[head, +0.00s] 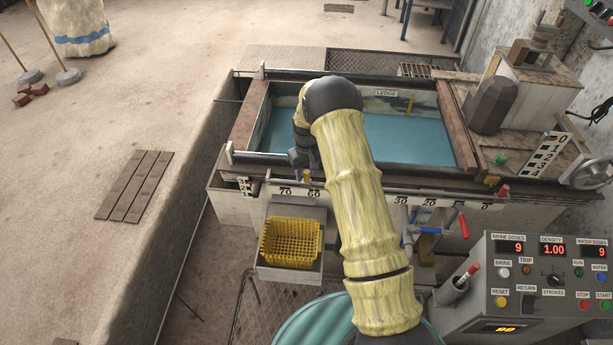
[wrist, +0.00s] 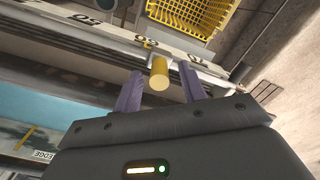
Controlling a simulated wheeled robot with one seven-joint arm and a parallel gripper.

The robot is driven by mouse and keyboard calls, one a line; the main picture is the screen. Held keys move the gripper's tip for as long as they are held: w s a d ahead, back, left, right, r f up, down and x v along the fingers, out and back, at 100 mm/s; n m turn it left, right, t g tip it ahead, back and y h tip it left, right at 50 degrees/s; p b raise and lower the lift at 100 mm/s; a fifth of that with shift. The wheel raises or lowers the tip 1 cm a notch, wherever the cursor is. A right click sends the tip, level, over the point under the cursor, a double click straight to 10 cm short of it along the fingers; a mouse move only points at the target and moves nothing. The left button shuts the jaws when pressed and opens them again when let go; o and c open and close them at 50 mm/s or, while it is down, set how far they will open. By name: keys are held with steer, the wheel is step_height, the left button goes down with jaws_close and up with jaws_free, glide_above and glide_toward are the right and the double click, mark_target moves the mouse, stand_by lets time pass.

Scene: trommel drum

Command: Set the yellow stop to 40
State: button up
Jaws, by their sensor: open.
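The yellow stop (head: 307,176) is a short yellow cylinder on the front rail of the tank, close to the 60 mark (head: 314,193) of the scale. In the wrist view the stop (wrist: 160,74) stands between the two purple fingers of my gripper (wrist: 160,88). The fingers are open, with a visible gap on each side of it. In the head view my gripper (head: 300,162) is at the rail, partly hidden by my arm. The 40 and 50 marks are hidden behind my arm there; the 50 mark (wrist: 88,20) shows in the wrist view.
A yellow basket (head: 291,242) sits in a tray below the rail. Blue and red valve handles (head: 462,226) stick out at the right under the scale. A control panel (head: 545,275) stands at lower right. The tank (head: 405,140) holds blue-green water behind the rail.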

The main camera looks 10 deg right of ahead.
steer(key=shift+f, duration=1.1)
steer(key=shift+c, duration=0.3)
